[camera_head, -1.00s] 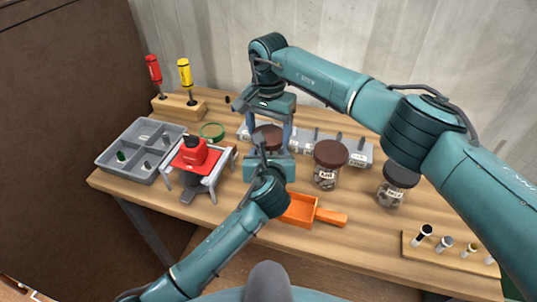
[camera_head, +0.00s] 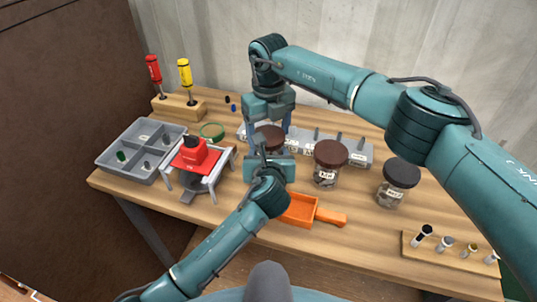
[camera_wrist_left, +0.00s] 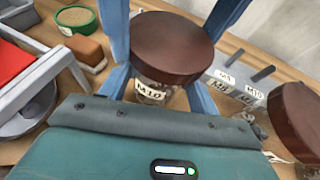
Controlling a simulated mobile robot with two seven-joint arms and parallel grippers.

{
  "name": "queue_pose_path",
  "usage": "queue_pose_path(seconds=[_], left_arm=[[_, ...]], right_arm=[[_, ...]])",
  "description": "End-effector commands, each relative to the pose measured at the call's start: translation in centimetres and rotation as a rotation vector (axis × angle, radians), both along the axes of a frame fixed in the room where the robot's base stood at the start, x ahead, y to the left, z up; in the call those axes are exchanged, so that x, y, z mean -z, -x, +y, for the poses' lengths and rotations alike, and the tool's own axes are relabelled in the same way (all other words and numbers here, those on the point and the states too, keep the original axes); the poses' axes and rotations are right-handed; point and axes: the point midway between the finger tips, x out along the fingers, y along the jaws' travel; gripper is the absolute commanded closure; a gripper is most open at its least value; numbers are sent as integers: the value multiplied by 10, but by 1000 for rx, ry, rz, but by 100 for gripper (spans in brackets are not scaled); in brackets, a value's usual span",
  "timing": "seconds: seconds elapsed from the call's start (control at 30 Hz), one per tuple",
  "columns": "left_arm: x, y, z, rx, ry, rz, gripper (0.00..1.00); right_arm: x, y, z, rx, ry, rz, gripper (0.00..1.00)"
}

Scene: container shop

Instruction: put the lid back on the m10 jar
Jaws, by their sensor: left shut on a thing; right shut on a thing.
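The M10 jar (camera_wrist_left: 150,90) is clear, with its label facing the left wrist camera. The brown lid (camera_wrist_left: 168,45) sits on top of its mouth and also shows in the head view (camera_head: 269,135); I cannot tell whether it is fully screwed down. My left gripper (camera_head: 267,158) is shut on the jar from the front, a blue finger on each side of the glass. My right gripper (camera_head: 268,128) reaches down from above and is shut on the lid, its blue fingers at the lid's sides. The left gripper hides most of the jar in the head view.
Another brown-lidded jar (camera_head: 327,168) and a black-lidded jar (camera_head: 399,182) stand to the right. An orange scoop (camera_head: 300,209) lies in front. A labelled grey rack (camera_head: 360,153) is behind. Left are a grey divided tray (camera_head: 128,172), a red-topped stand (camera_head: 196,158) and a green-rimmed dish (camera_head: 212,131).

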Motion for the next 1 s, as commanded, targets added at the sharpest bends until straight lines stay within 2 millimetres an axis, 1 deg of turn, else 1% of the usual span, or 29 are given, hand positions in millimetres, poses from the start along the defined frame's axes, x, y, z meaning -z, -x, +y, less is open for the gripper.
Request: queue_pose_path(seconds=[0.03, 0.1, 0.5, 0.6, 0.67, 0.8, 0.83, 1.0], left_arm=[[1, 0, 0, -1, -1, 3, 100], [1, 0, 0, -1, -1, 3, 100], [1, 0, 0, -1, -1, 3, 100], [1, 0, 0, -1, -1, 3, 100], [1, 0, 0, -1, -1, 3, 100], [1, 0, 0, -1, -1, 3, 100], [1, 0, 0, -1, -1, 3, 100], [1, 0, 0, -1, -1, 3, 100]], right_arm=[[0, 0, 0, 104, 0, 0, 55], [0, 0, 0, 258, 0, 0, 55], [0, 0, 0, 1137, 0, 1, 55], [1, 0, 0, 1326, 0, 1, 55], [1, 0, 0, 1414, 0, 2, 55], [1, 0, 0, 1412, 0, 2, 55], [1, 0, 0, 1412, 0, 2, 27], [1, 0, 0, 1410, 0, 1, 13]])
